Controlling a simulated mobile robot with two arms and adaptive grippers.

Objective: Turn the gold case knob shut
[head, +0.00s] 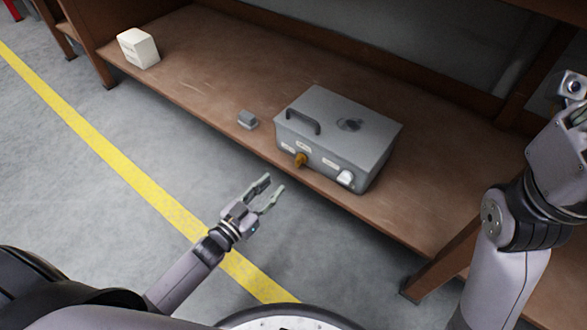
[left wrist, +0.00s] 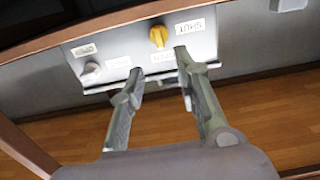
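The grey metal case (head: 335,135) sits on the brown shelf, with a dark handle on its lid. The gold knob (head: 300,160) is on its front face, left of a white knob (head: 346,178). My left gripper (head: 274,184) is open and empty, in front of the case and apart from it. In the left wrist view the gold knob (left wrist: 158,36) shows beyond the open fingers (left wrist: 159,65), near a label reading upside down "SHUT". The white knob (left wrist: 92,70) is to its left there. My right arm rises at the right edge; its fingers are out of the picture.
The wooden shelf (head: 205,75) has a front edge just before the case. A small grey block (head: 247,119) lies left of the case, and a white box (head: 138,48) stands at the far left. The floor in front is clear, with a yellow line (head: 110,150).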

